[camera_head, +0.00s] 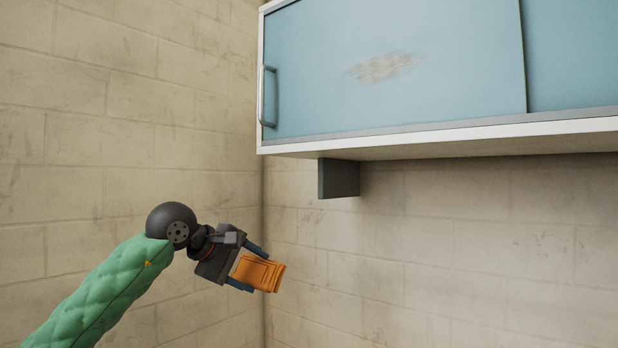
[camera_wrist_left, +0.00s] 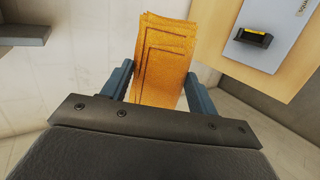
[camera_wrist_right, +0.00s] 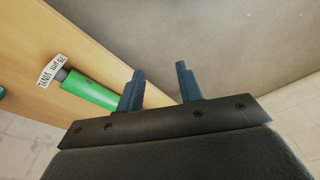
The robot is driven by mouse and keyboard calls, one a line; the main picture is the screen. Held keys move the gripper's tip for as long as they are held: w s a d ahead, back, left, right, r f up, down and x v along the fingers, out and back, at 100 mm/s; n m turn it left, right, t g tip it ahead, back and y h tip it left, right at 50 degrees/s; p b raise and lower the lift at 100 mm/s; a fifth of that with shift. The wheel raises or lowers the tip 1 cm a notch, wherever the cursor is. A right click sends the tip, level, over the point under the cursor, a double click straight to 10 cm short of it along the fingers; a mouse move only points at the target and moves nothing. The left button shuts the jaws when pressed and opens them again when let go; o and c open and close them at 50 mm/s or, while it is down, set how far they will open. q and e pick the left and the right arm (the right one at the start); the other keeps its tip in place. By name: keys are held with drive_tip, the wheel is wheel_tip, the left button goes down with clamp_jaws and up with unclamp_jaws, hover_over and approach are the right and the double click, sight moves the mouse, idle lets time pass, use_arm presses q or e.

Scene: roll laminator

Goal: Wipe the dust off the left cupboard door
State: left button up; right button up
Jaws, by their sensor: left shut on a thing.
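The left cupboard door (camera_head: 330,95) is a light blue panel with a metal handle (camera_head: 267,96) at its left edge. A greyish-brown dust patch (camera_head: 385,67) lies on its upper middle. My left gripper (camera_head: 262,272) is below and to the left of the cupboard, apart from it. It is shut on a folded orange cloth (camera_head: 258,273), which also shows between the fingers in the left wrist view (camera_wrist_left: 163,60). My right gripper (camera_wrist_right: 158,88) shows only in its own wrist view, with its fingers apart and nothing between them.
A second blue door (camera_head: 572,55) is at the right. A dark block (camera_head: 338,179) hangs under the cupboard. In the right wrist view, a green roll (camera_wrist_right: 90,91) with a label lies on a wooden surface (camera_wrist_right: 75,35). Free air lies between the cloth and the cupboard.

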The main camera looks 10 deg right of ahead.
use_arm(q)
drive_tip(key=s+d+r+t+h+p, duration=0.1)
drive_tip(key=s+d+r, duration=0.15)
drive_tip(key=r, duration=0.75)
drive_tip(key=s+d+r+t+h+p, duration=0.1)
drive_tip(key=s+d+r+t+h, duration=0.15)
drive_tip(key=r, duration=0.75)
drive_tip(key=m+h+p, duration=0.1)
drive_tip(key=h+p, duration=0.1)
approach(346, 81)
drive_tip(key=shift+p+x, duration=1.45)
drive_tip(key=shift+x, duration=0.75)
use_arm(e)
drive_tip(key=s+d+f, duration=0.3)
drive_tip(key=s+f, duration=0.2)
drive_tip(key=f, duration=0.2)
drive_tip(key=s+d+f, duration=0.3)
drive_tip(key=s+f, duration=0.2)
drive_tip(key=f, duration=0.2)
drive_tip(key=shift+s, duration=0.3)
use_arm(q)
drive_tip(key=shift+x, duration=0.9)
use_arm(e)
drive_tip(key=shift+a+f, duration=0.1)
drive_tip(key=shift+a, duration=0.05)
